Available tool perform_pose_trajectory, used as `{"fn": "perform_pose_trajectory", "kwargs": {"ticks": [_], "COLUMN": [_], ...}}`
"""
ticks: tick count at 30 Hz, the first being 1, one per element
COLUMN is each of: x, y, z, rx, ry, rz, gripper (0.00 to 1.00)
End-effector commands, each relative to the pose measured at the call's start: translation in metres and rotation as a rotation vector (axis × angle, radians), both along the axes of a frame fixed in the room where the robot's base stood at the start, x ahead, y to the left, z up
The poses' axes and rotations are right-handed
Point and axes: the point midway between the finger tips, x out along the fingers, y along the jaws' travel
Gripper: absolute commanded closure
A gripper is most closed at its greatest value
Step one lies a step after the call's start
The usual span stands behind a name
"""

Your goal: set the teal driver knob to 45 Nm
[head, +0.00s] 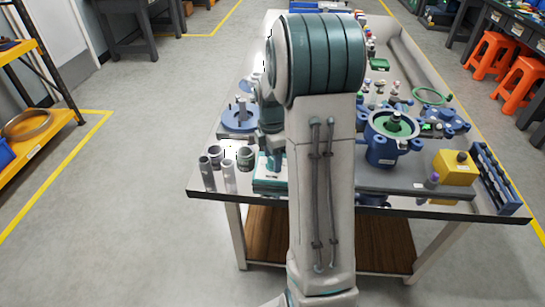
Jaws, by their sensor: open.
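A teal block-shaped device (268,187) sits near the table's front edge, partly hidden by my arm. It may be the driver; its knob and scale are too small and covered to read. My gripper (273,160) shows small at the left of my arm, low over this device. It is open, and its fingers are only partly visible. I cannot tell whether they are around the knob or touching it.
Grey cylinders (229,177) stand left of the device, with a blue flanged part (239,118) behind. A blue housing with a green ring (382,150), a yellow box (455,167) and a blue rack (495,180) stand at the right. My arm hides the table's middle.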

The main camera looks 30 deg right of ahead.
Motion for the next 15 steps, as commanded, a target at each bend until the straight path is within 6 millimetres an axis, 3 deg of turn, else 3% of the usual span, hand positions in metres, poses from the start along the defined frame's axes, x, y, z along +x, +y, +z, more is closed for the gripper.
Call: {"fn": "perform_pose_trajectory", "kwargs": {"ticks": [6, 11, 15], "x": [-0.0001, -0.0002, -0.0002], "y": [-0.0001, -0.0001, -0.0002], "z": [-0.0002, -0.0001, 0.0000], "rx": [0.000, 0.000, 0.000], "ry": [0.000, 0.001, 0.001], "rz": [0.000, 0.000, -0.001], "gripper": [0.45, 0.89, 0.89]}}
